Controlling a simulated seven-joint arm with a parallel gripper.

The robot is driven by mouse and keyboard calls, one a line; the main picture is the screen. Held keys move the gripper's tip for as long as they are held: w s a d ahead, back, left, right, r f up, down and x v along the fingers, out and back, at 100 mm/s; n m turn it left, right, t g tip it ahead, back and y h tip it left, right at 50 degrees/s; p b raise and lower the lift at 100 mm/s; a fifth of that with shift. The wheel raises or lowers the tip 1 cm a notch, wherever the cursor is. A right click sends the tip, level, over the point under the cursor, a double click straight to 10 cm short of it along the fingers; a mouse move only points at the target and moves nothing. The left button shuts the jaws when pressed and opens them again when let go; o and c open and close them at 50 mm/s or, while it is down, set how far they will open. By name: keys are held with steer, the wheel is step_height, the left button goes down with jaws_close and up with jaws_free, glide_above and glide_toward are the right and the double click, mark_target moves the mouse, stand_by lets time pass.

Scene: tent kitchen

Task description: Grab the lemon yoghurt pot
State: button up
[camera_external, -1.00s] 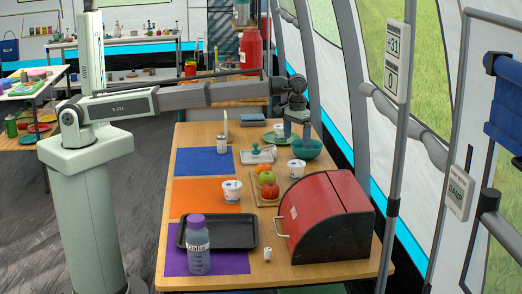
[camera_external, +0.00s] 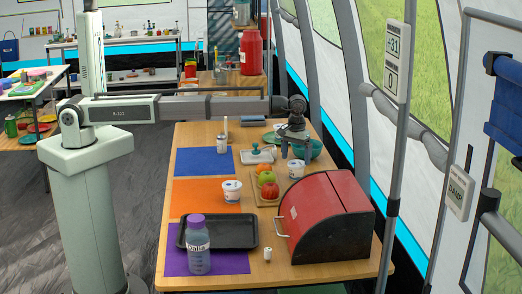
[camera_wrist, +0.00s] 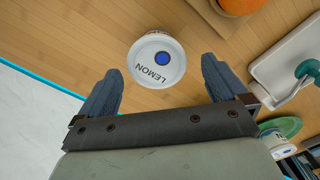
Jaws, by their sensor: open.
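The lemon yoghurt pot (camera_wrist: 157,62) shows in the wrist view with LEMON and a blue dot on its white lid. In the external view it is the white pot (camera_external: 296,169) right of the fruit board, upright on the table. My gripper (camera_wrist: 160,70) is open and empty. Its two fingers are on either side of the pot's lid in the wrist picture, with gaps to both. In the external view my gripper (camera_external: 294,156) is just above and behind the pot. The exact height gap is hard to tell.
Fruit (camera_external: 267,178) lies on a board, with a red bread bin (camera_external: 320,215) in front. Another pot (camera_external: 232,191) stands on the orange mat. A white tray (camera_wrist: 286,65) and a green plate (camera_wrist: 289,126) are also near.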

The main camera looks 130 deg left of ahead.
mark_target(297, 163)
steer(key=shift+w+f, duration=0.2)
steer(key=shift+f, duration=2.6)
steer(key=c, duration=1)
steer(key=shift+c, duration=0.2)
steer(key=shift+r, duration=0.15)
